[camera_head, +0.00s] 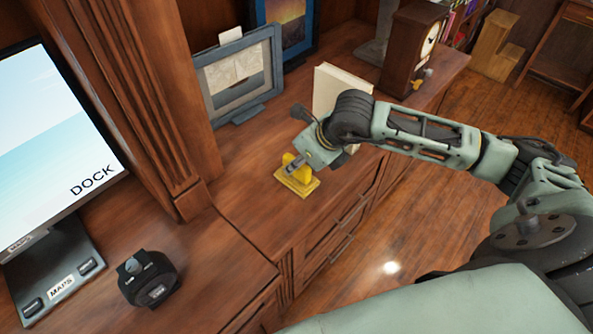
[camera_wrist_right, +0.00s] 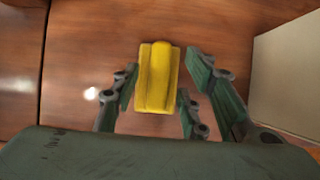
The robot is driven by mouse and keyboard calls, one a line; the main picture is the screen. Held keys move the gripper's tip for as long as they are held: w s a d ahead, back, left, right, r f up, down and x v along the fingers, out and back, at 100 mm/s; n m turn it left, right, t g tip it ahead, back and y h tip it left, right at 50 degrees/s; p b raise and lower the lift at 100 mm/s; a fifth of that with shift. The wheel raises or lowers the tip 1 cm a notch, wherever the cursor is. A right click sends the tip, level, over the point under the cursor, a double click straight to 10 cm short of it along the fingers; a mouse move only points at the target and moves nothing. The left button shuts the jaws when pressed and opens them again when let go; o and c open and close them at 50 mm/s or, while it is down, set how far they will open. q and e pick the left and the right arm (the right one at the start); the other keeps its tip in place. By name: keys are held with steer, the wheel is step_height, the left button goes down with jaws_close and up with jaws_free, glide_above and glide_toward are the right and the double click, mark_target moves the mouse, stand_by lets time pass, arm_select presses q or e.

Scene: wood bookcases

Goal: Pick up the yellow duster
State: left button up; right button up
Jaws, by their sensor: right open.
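The yellow duster (camera_head: 305,186) lies on the brown wooden cabinet top, near its front edge. It has a flat base with a raised handle. My right gripper (camera_head: 292,166) is right above it and hides part of it in the head view. In the right wrist view the duster (camera_wrist_right: 157,78) lies between the fingers of my right gripper (camera_wrist_right: 163,84), which are open. I cannot tell whether the fingers touch it. My left gripper is not in view.
A cream upright block (camera_head: 334,90) stands close behind my right gripper; a clock (camera_head: 412,50) is further back. A framed picture (camera_head: 240,78) stands left of them. A screen (camera_head: 55,130) and a black device (camera_head: 150,278) are at the left.

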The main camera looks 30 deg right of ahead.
steer(key=shift+x, duration=0.9)
steer(key=shift+c, duration=0.2)
steer(key=shift+r, duration=0.1)
jaws_close()
